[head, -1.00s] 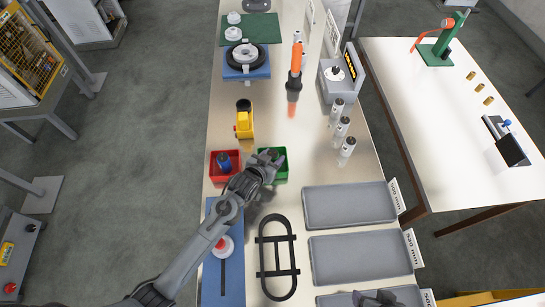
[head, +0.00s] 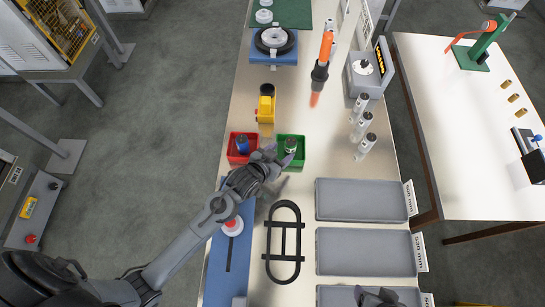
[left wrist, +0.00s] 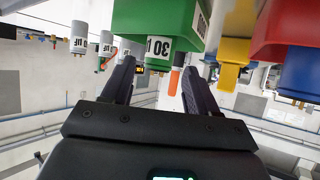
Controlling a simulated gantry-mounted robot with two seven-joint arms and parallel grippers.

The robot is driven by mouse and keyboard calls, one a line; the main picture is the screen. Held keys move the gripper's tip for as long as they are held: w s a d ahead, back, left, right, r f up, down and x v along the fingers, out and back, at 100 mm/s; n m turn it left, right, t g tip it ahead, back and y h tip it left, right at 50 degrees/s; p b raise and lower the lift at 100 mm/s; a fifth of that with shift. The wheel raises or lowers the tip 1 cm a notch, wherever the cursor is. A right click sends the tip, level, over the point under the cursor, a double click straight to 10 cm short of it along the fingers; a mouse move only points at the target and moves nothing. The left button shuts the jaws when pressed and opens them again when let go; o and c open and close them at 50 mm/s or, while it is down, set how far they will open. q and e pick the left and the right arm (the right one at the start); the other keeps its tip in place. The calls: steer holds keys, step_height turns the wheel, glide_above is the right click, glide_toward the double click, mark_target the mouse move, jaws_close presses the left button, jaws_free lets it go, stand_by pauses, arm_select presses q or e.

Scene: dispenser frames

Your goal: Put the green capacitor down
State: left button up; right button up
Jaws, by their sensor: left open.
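A red bin (head: 234,156) with a blue capacitor (head: 242,145) stands just left of the green bin. A yellow device (head: 266,104) stands behind. Several white cylinders (head: 361,122) and grey trays (head: 360,200) are to the right. A black oval frame (head: 268,240) lies in front.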

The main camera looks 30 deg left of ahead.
arm_select(q)
steer(key=shift+v, duration=2.35)
arm_select(e)
steer(key=shift+a+r, duration=0.1)
steer(key=shift+r, duration=0.1)
